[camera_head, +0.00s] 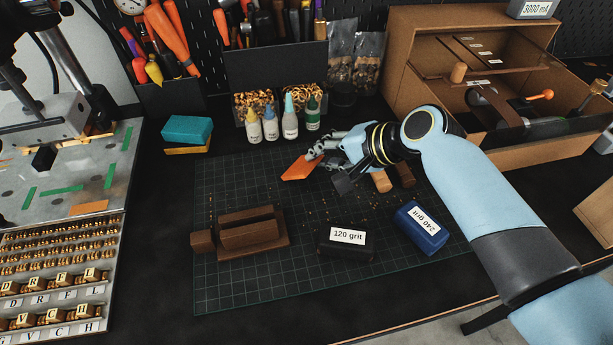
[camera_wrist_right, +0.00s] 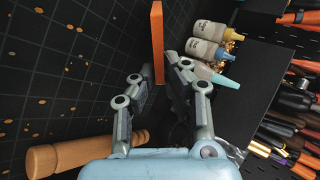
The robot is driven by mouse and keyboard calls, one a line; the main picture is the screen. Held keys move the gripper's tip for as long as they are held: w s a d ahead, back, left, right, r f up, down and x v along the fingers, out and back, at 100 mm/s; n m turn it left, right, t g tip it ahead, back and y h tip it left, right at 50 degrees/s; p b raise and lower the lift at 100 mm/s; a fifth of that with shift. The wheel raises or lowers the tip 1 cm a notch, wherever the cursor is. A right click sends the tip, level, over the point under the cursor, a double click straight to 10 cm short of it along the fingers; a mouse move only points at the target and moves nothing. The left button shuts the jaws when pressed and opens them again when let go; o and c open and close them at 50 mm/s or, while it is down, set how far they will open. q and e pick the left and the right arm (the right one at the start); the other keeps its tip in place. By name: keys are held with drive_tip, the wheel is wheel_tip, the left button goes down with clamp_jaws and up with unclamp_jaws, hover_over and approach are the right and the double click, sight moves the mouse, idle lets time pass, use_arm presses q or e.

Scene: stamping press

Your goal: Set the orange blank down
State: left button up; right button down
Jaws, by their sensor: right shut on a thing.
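The orange blank (camera_head: 298,170) is a thin flat piece at the back middle of the dark gridded cutting mat (camera_head: 222,188). My right gripper (camera_head: 317,158) is shut on one end of it, reaching in from the right. In the right wrist view the blank (camera_wrist_right: 157,42) shows edge-on, standing out between the fingertips of my right gripper (camera_wrist_right: 160,86). I cannot tell whether the blank touches the mat or hangs just above it. My left gripper is in neither view.
Glue bottles (camera_head: 289,118) stand behind the blank. A wooden clamp block (camera_head: 252,230), a 120 grit block (camera_head: 345,250) and a blue 240 grit block (camera_head: 420,228) sit nearer. A wooden handle (camera_head: 381,181) lies under my wrist. The mat's middle is mostly clear.

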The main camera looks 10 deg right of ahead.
drive_tip(key=c, duration=1.6)
unclamp_jaws()
drive_tip(key=p+v, duration=0.7)
drive_tip(key=v, duration=0.1)
drive_tip(key=r, duration=0.2)
drive_tip(key=s+d+r, duration=0.1)
drive_tip(key=r, duration=0.5)
drive_tip(key=shift+s+d, duration=0.25)
drive_tip(key=shift+s, duration=0.15)
